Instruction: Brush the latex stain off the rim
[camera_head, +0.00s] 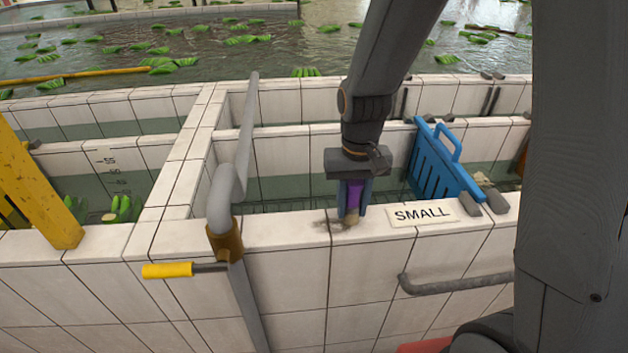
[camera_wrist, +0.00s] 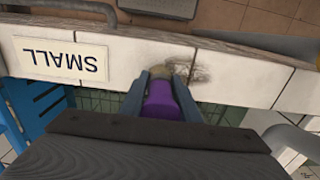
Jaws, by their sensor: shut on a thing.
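My gripper (camera_head: 352,200) is shut on a brush with a purple handle (camera_head: 354,195), held with its tip pointing down at the tiled rim (camera_head: 285,232). The brush's tan bristles (camera_head: 350,220) are at the rim's top, at the right side of the dark latex stain (camera_head: 330,224). In the wrist view the purple handle (camera_wrist: 163,100) sits between the fingers, and the bristles (camera_wrist: 176,66) overlap the grey-brown stain (camera_wrist: 200,72). Part of the stain is hidden by the brush. Whether the bristles press on the tile is hard to tell.
A "SMALL" label (camera_head: 422,214) lies on the rim right of the brush. A blue slotted gate (camera_head: 440,165) stands farther right. A grey pipe (camera_head: 236,170) with a yellow-handled valve (camera_head: 168,270) rises at left. Green bananas (camera_head: 160,65) float in the water behind.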

